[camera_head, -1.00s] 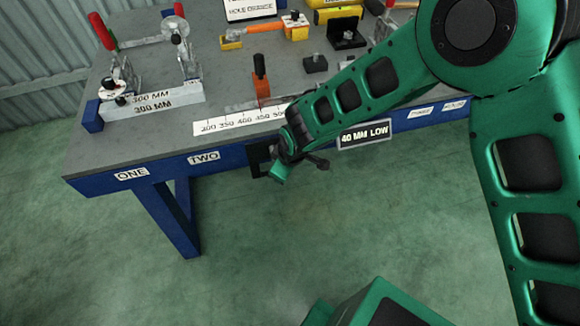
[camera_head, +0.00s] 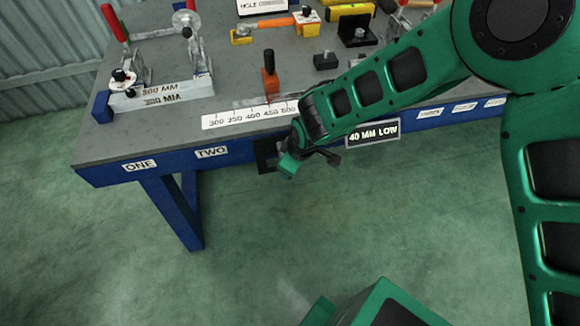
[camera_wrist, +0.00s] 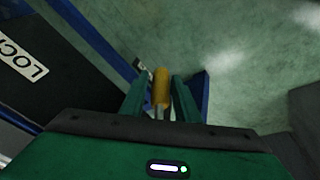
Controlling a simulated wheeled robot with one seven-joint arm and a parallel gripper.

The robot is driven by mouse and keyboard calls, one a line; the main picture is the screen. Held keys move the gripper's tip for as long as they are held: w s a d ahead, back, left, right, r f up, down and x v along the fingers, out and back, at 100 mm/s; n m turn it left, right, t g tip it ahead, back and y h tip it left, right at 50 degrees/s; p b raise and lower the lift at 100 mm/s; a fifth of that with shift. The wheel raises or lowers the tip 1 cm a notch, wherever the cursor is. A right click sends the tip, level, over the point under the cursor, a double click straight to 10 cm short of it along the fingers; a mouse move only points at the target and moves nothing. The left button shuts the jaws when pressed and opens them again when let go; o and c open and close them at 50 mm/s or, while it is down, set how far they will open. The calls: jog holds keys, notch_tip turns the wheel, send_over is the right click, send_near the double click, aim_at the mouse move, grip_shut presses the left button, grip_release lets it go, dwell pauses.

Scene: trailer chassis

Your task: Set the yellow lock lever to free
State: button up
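The yellow lock lever (camera_wrist: 161,88) shows in the wrist view as a short yellow handle on a thin metal stem. My gripper (camera_wrist: 159,92) has its two green fingers on either side of the lever, with a visible gap on each side. I cannot tell how deep the lever sits between the fingers. In the head view my gripper (camera_head: 305,163) is at the front edge of the table (camera_head: 110,146), left of the 40 MM LOW sign (camera_head: 373,132). The lever is hidden there.
A LOCK label (camera_wrist: 22,58) is on a dark panel at left in the wrist view. On the table stand an orange stop with a black knob (camera_head: 270,80), a scale strip (camera_head: 250,115) and a 300 MM block (camera_head: 160,95). The floor in front is clear.

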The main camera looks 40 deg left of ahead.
jog(key=v, duration=0.8)
jog(key=shift+d+r, duration=0.2)
jog(key=shift+r, duration=0.15)
